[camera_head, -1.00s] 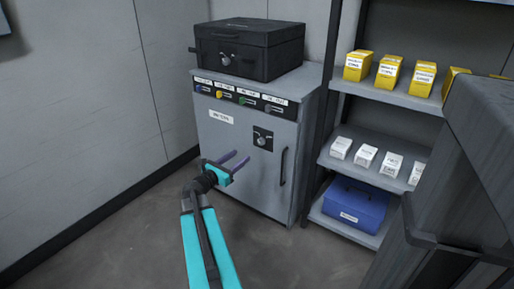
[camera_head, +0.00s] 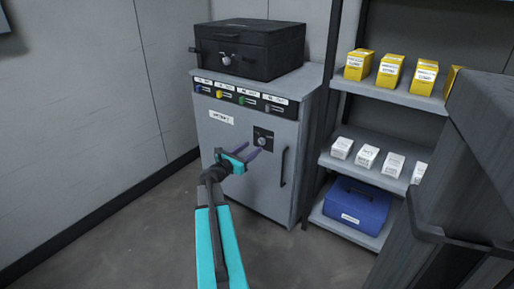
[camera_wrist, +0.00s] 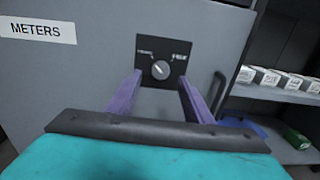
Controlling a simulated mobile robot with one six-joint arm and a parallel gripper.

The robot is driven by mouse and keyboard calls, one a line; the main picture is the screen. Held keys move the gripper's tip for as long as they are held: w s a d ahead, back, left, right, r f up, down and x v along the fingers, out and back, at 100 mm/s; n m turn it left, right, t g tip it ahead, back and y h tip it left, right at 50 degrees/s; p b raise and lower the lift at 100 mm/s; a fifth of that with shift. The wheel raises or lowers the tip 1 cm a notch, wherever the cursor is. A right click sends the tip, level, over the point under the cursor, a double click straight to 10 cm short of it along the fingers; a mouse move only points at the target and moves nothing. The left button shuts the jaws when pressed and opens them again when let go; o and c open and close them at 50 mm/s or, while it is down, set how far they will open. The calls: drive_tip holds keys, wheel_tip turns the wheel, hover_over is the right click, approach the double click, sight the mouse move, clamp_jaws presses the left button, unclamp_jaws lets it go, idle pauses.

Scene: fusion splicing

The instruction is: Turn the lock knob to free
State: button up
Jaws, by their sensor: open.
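The lock knob (camera_wrist: 160,69) is a round grey knob with a light pointer line, on a black plate on the grey cabinet door. In the wrist view the pointer tilts toward upper left. Two small labels on the plate flank it above, too small to read. In the head view the knob (camera_head: 263,141) sits on the upper right of the door (camera_head: 240,180). My gripper (camera_wrist: 158,92) is open and empty, its two purple fingers pointing at the plate with the knob between and beyond them. In the head view my gripper (camera_head: 252,155) is just below left of the plate, apparently not touching the knob.
A vertical black door handle (camera_head: 283,167) is right of the knob. A dark case (camera_head: 250,50) stands on the cabinet. Shelves with yellow boxes, white boxes and a blue case (camera_head: 356,203) are at right. Floor at left is open.

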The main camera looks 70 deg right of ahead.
sight(260, 142)
drive_tip(key=shift+b+x, duration=0.6)
drive_tip(key=shift+x, duration=2.15)
